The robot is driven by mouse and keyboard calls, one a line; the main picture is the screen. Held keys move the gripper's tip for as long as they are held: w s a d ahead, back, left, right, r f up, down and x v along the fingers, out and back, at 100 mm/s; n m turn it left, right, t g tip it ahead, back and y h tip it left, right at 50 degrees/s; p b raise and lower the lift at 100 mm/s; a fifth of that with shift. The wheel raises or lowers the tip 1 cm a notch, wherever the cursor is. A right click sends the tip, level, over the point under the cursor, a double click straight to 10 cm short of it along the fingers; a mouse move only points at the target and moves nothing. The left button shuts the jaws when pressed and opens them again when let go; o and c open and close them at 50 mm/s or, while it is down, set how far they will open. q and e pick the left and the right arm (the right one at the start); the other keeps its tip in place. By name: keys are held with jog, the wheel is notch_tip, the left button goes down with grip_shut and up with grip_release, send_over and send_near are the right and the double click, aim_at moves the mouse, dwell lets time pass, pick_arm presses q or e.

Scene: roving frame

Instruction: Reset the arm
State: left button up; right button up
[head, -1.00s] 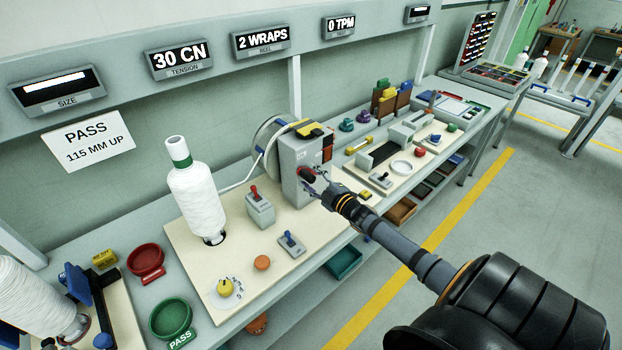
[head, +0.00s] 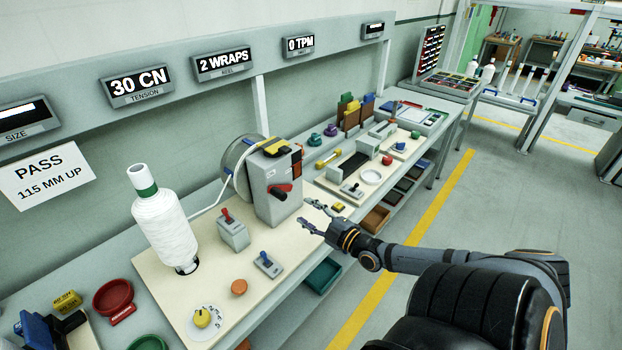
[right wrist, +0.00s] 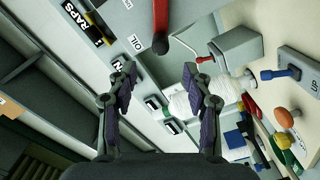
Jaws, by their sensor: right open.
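My right gripper (head: 312,215) is open and empty in the head view. It is in the air in front of the bench, near the grey machine box (head: 272,185) and apart from it. The box carries a red and black lever (head: 281,191) on its face. In the right wrist view both fingers of the right gripper (right wrist: 158,85) stand wide apart with nothing between them. The red lever (right wrist: 161,22) shows beyond the fingers there. My left gripper is not in view.
A white yarn cone (head: 163,230) stands on the cream board (head: 150,268), left of the red switch box (head: 232,230) and blue switch (head: 267,263). A red dish (head: 113,297) sits at the left. Displays line the wall rail. The floor right of the bench (head: 435,225) is open.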

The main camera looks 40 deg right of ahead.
jog(key=shift+s, duration=0.3)
dwell(0.4)
jog(key=s+d+f+m+g+h+b, duration=0.15)
jog(key=s+f, duration=0.25)
jog(key=f, duration=0.6)
jog(key=s+d+f+m+g+h+b, duration=0.1)
jog(key=s+d+f+m+g, duration=0.25)
jog(key=f, duration=0.65)
jog(key=s+d+f+m+g+h+b, duration=0.15)
jog(key=s+f, duration=0.25)
jog(key=f, duration=0.6)
jog(key=s+a+f+m+g+b, duration=0.1)
jog(key=s+a+f+m+g, duration=0.2)
jog(key=s+f, duration=0.45)
jog(key=s+a+f+m+g, duration=0.1)
jog(key=s+a+f+g, duration=0.3)
jog(key=f, duration=0.6)
jog(key=s+a+f+m+g+y, duration=0.1)
jog(key=s+a+f, duration=0.3)
jog(key=s+a, duration=0.3)
jog(key=s+a+f+g+y+b, duration=0.1)
jog(key=s+a+f+g, duration=0.1)
jog(key=s+a+f, duration=0.2)
jog(key=s+a, duration=0.2)
jog(key=s, duration=0.1)
jog(key=shift+s+a+f+m, duration=0.3)
jog(key=shift+a+f+m, duration=0.05)
jog(key=shift+a, duration=0.05)
